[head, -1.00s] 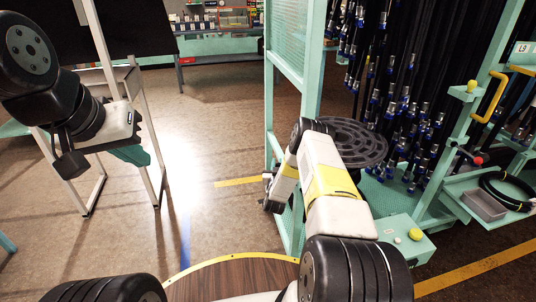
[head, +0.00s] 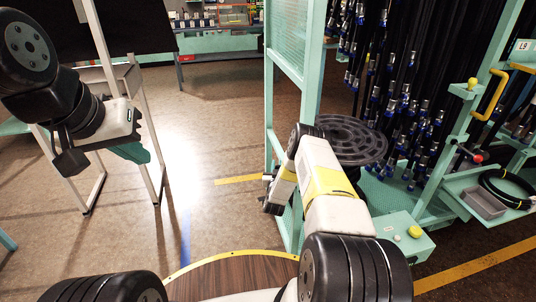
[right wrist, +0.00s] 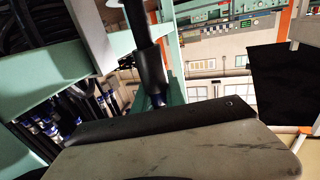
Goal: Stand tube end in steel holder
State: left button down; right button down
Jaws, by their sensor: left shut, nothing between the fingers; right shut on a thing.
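A black tube (right wrist: 148,62) runs down from the top of the right wrist view to my right gripper (right wrist: 155,98), which is shut on it. The tube is hard to make out there. My left gripper (head: 131,153) is shut and empty, raised at the left in front of a white stand. I cannot pick out the steel holder with certainty in either view.
A green rack (head: 291,75) holds many hanging black hoses with blue and silver ends. A dark round slotted plate (head: 352,140) stands behind my right arm. A grey tray (head: 485,204) and a coiled hose (head: 510,190) lie on the right shelf. Floor between the arms is clear.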

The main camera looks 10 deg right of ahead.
jog(key=shift+f, duration=0.85)
jog(key=shift+f, duration=0.35)
jog(key=shift+f, duration=0.25)
jog(key=shift+f, duration=0.25)
jog(key=c, duration=1.3)
grip_release()
jog(key=v, duration=0.7)
jog(key=shift+s, duration=0.35)
